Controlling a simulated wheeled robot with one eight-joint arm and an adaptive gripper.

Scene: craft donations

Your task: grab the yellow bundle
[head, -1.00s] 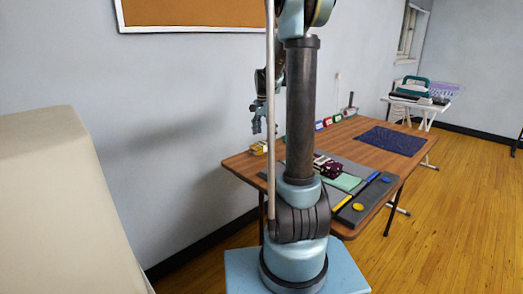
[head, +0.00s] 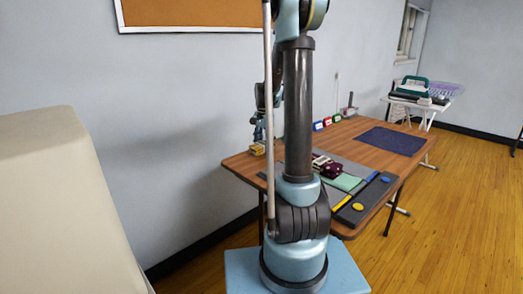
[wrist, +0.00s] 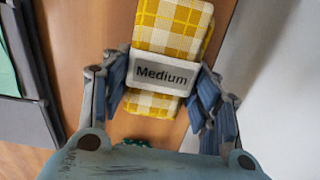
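The yellow bundle (wrist: 172,30) is a yellow-and-white checked folded cloth with a grey band (wrist: 163,73) reading "Medium". In the head view the yellow bundle (head: 257,150) lies on the table near its left end. My gripper (wrist: 162,82) is open, with one blue finger on each side of the bundle at the band. The fingers look very close to its sides; I cannot tell whether they touch. In the head view my gripper (head: 259,134) is just above the bundle, partly hidden by my arm column.
The brown table (head: 395,143) carries a grey mat with a dark red bundle (head: 331,168) and a green cloth (head: 344,182). Several small coloured items stand at the back edge. The dark blue cloth (head: 391,140) lies further right. A wall is close behind the bundle.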

